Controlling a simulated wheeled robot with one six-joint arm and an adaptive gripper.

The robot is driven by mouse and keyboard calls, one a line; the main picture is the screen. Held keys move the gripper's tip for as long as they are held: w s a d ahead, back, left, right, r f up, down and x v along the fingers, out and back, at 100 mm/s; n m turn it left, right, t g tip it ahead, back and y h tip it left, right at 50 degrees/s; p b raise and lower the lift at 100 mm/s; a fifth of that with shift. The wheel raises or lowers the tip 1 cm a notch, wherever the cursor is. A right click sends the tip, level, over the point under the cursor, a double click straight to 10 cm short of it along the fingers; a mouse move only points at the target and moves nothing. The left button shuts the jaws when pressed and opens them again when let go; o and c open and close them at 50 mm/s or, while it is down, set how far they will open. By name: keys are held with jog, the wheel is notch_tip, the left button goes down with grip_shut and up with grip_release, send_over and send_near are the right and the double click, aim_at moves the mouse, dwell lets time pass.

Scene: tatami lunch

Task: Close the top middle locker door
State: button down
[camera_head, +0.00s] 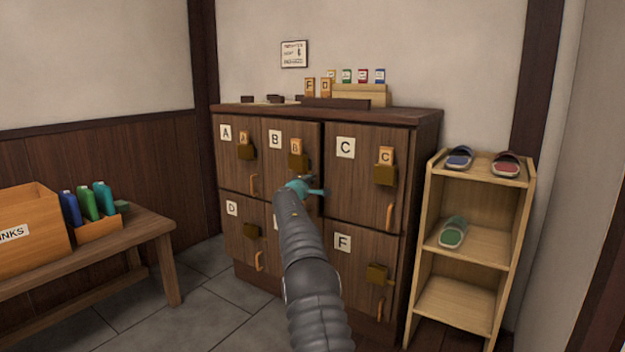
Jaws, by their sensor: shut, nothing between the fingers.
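The locker cabinet is dark brown wood with labelled doors in two rows. The top middle door, B (275,165), has a white B plate, a brass lock box (298,161) and a wooden tag in it. It looks almost in line with its neighbours, with a dark gap along its right edge; I cannot tell whether it is fully shut. My gripper (316,191), teal and shut with nothing held, is in front of the lower right part of door B. My arm and gripper hide B's handle and most of the door below. Contact with the door cannot be told.
Door A (233,165) and door C (350,185) flank B; D (240,225) and F (350,255) are below. A slipper rack (455,300) stands to the right. A bench (150,225) with a drinks crate (30,215) and bottles is left. Tiled floor is clear between.

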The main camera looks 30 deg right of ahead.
jog(key=shift+w+d, duration=0.1)
jog(key=shift+d, duration=0.7)
jog(key=shift+f, duration=0.1)
jog(key=s+a+b, duration=0.1)
jog(key=s+b, duration=0.3)
jog(key=s, duration=0.7)
jog(key=shift+s+a+b, duration=0.3)
jog(key=shift+a+b, duration=0.05)
jog(key=shift+a, duration=0.05)
